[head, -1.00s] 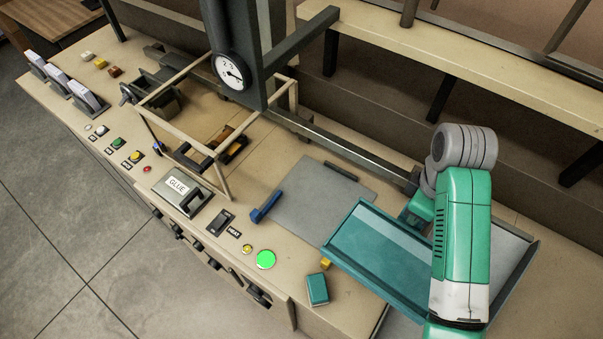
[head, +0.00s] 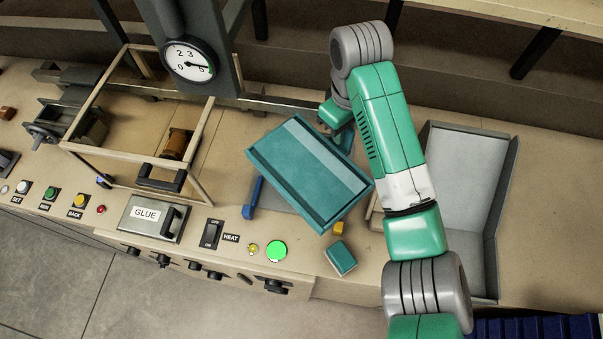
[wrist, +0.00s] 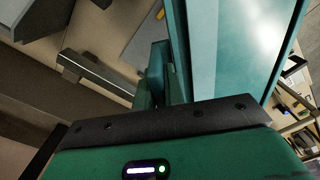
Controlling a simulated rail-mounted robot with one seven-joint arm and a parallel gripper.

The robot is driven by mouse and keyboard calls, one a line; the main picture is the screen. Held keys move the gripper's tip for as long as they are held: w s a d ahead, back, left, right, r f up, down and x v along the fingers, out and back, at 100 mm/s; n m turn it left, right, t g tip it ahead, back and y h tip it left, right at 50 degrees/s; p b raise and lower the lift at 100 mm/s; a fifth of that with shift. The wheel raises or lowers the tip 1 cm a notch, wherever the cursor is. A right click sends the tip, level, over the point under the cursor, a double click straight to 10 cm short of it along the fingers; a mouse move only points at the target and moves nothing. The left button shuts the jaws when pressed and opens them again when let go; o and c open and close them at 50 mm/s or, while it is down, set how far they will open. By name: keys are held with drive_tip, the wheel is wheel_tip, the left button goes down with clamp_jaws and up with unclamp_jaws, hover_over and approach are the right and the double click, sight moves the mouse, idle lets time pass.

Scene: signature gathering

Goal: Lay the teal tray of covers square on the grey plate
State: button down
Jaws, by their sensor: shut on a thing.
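The teal tray (head: 287,189) hangs over the middle of the bench in the head view, turned at an angle to the bench edge. A paler teal band (head: 322,158) runs lengthwise inside it; I cannot make out separate covers. My gripper (head: 343,133) is shut on the tray's far right side. In the wrist view, my gripper (wrist: 163,75) is at the tray's edge, and the tray (wrist: 235,45) fills the upper right. The grey plate (head: 275,198) lies under the tray and is mostly hidden, with only a strip showing at front left. The height gap cannot be judged.
A blue handle-like piece (head: 252,197) stands at the plate's left. A small teal block (head: 340,258) and a yellow piece (head: 338,228) lie in front. A wooden frame (head: 137,120) and gauge (head: 188,60) stand left. A grey open bin (head: 468,190) is right.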

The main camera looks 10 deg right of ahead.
drive_tip(key=f+m+b, duration=0.1)
drive_tip(key=f+m, duration=0.2)
drive_tip(key=f, duration=0.3)
drive_tip(key=w+f+m+b, duration=0.1)
drive_tip(key=f+m+b, duration=0.1)
drive_tip(key=f+m, duration=0.2)
drive_tip(key=f+m+b, duration=0.1)
drive_tip(key=f+m, duration=0.2)
drive_tip(key=f, duration=0.5)
drive_tip(key=shift+w+d+f+m+b, duration=0.2)
drive_tip(key=shift+w+d+m+b, duration=0.1)
drive_tip(key=shift+w, duration=0.1)
drive_tip(key=c, duration=1.9)
unclamp_jaws()
drive_tip(key=shift+a+f, duration=0.1)
drive_tip(key=shift+f, duration=0.05)
drive_tip(key=o, duration=0.4)
